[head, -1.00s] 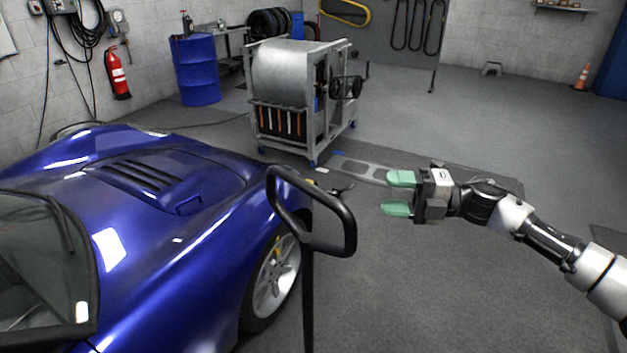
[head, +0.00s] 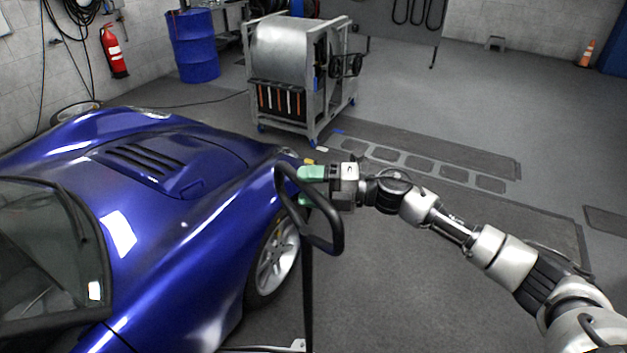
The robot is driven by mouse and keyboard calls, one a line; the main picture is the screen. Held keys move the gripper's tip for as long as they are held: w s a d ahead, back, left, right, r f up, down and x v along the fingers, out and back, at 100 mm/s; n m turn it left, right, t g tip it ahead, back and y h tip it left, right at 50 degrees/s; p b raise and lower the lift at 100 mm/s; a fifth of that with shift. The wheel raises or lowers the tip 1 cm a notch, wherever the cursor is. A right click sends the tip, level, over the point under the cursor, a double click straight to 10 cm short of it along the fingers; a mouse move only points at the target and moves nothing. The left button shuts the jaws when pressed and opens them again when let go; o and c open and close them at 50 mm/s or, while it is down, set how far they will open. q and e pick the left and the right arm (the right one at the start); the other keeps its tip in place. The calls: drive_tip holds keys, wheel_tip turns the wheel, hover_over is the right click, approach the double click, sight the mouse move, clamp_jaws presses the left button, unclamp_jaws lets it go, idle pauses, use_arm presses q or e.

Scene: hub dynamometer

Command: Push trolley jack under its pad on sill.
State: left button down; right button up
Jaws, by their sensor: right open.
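The trolley jack's black handle (head: 307,290) stands upright beside the blue car, with a looped grip at its top. The jack's body is mostly out of view; a pale metal part shows at the bottom edge. The sill and its pad are not visible. My right gripper (head: 311,187) is open, its green fingertips at the upper part of the handle loop. The loop passes in front of the fingers and partly hides them. I cannot tell whether they touch it. My left gripper is not in view.
The blue car (head: 215,215) fills the left side, its wheel (head: 275,258) close to the handle. A wheeled dynamometer cart (head: 297,75) stands behind. A blue drum (head: 193,47) and a fire extinguisher (head: 113,50) are at the back left.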

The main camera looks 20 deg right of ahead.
drive_tip(key=shift+a, duration=0.25)
drive_tip(key=shift+c, duration=0.3)
clamp_jaws()
idle(1.0)
